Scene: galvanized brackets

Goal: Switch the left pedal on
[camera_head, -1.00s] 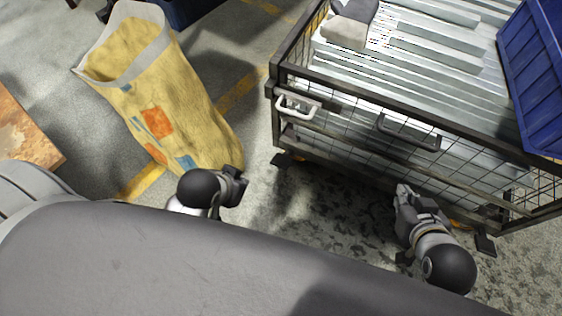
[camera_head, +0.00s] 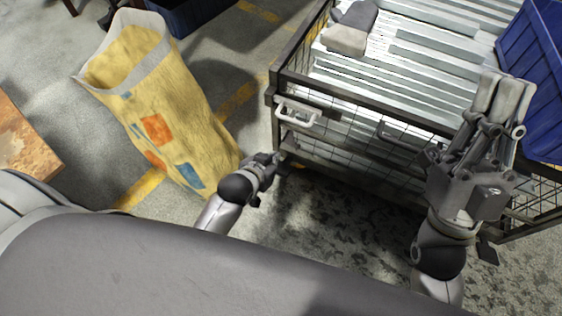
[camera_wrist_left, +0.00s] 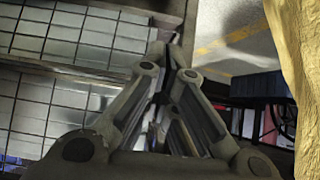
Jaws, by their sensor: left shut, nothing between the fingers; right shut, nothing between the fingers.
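The wire-mesh cart (camera_head: 345,92) stands on the floor, full of galvanized profiles. The left pedal, at the foot of its near left corner, is hidden or nearly hidden behind my left gripper (camera_head: 276,160), which is shut and empty and low beside that corner. I cannot tell whether it touches the pedal. The left wrist view shows the shut fingers (camera_wrist_left: 168,70) pointing along the mesh side of the cart; no pedal is clear there. The right pedal (camera_head: 487,254) shows at the near right foot. My right gripper (camera_head: 503,95) is shut and empty, raised in front of the cart's right part.
A yellow sack (camera_head: 165,110) stands left of the cart, close to my left arm. A white handle (camera_head: 297,111) sticks out from the cart's near left side. A blue bin (camera_head: 535,75) rests on the cart's right. A rusty board (camera_head: 22,140) is at far left.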

